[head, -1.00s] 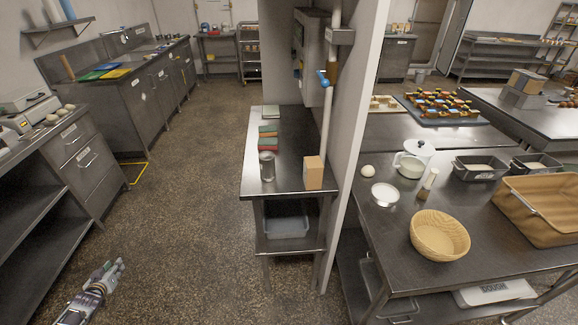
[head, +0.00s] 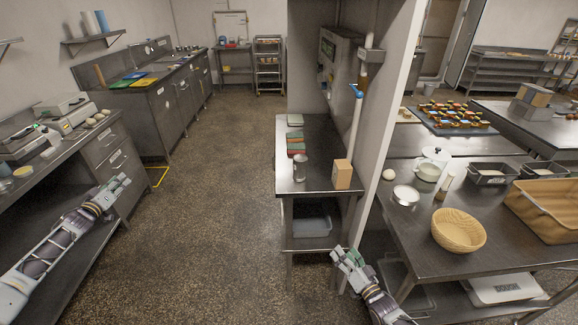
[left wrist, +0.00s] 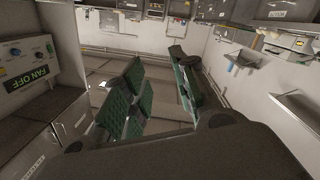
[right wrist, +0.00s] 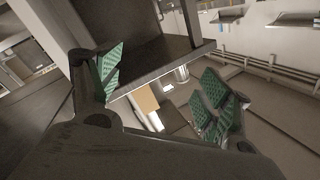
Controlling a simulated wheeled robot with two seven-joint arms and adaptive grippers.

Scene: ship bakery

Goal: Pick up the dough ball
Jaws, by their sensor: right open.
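A pale round ball (head: 389,174), which looks like the dough ball, rests on the right-hand steel table (head: 420,225), behind a white bowl (head: 405,195). Several similar pale balls (head: 98,119) sit on the left counter, too small to tell apart. My left gripper (head: 118,184) is in front of the left counter, open and empty; its spread green finger pads show in the left wrist view (left wrist: 157,90). My right gripper (head: 343,256) is left of the right-hand table's front, apart from the ball. It is open and empty in the right wrist view (right wrist: 160,88).
A wicker basket (head: 458,232), a lidded white pot (head: 433,163) and dark tins (head: 490,174) stand on the right-hand table. A partition wall (head: 392,110) separates it from a narrow steel table (head: 300,180) with a can and carton. The middle floor (head: 220,200) is clear.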

